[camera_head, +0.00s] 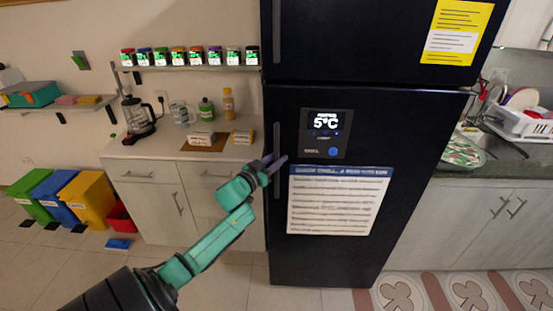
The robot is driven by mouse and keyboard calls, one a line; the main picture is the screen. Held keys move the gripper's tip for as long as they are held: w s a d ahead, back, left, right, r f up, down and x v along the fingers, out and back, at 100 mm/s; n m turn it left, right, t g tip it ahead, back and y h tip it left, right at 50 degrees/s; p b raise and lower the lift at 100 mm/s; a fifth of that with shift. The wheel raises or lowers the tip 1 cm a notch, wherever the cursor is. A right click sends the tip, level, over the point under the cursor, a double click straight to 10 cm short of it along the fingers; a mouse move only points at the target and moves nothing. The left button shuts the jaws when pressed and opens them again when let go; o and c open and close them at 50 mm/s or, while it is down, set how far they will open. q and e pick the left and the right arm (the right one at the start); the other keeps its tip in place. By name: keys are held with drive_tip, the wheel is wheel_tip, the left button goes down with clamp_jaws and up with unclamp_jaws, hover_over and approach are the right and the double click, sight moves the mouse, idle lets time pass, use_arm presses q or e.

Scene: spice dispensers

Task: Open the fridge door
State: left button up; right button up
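A tall black fridge (396,126) stands in the middle, with a large lower door and an upper door (350,40). Both doors look closed. The lower door has a vertical dark handle (277,142) along its left edge, a 5°C display panel (325,133) and a white paper sheet (337,200). My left gripper (275,163) reaches up from the lower left, its fingertips at the lower door's handle. The fingers look slightly apart; whether they touch or enclose the handle is unclear at this size. My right gripper is not in view.
Coloured bins (85,195) stand at far left. A sink counter with a dish rack (520,122) is on the right. Floor in front is clear.

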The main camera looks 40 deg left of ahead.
use_arm(q)
clamp_jaws()
idle(1.3)
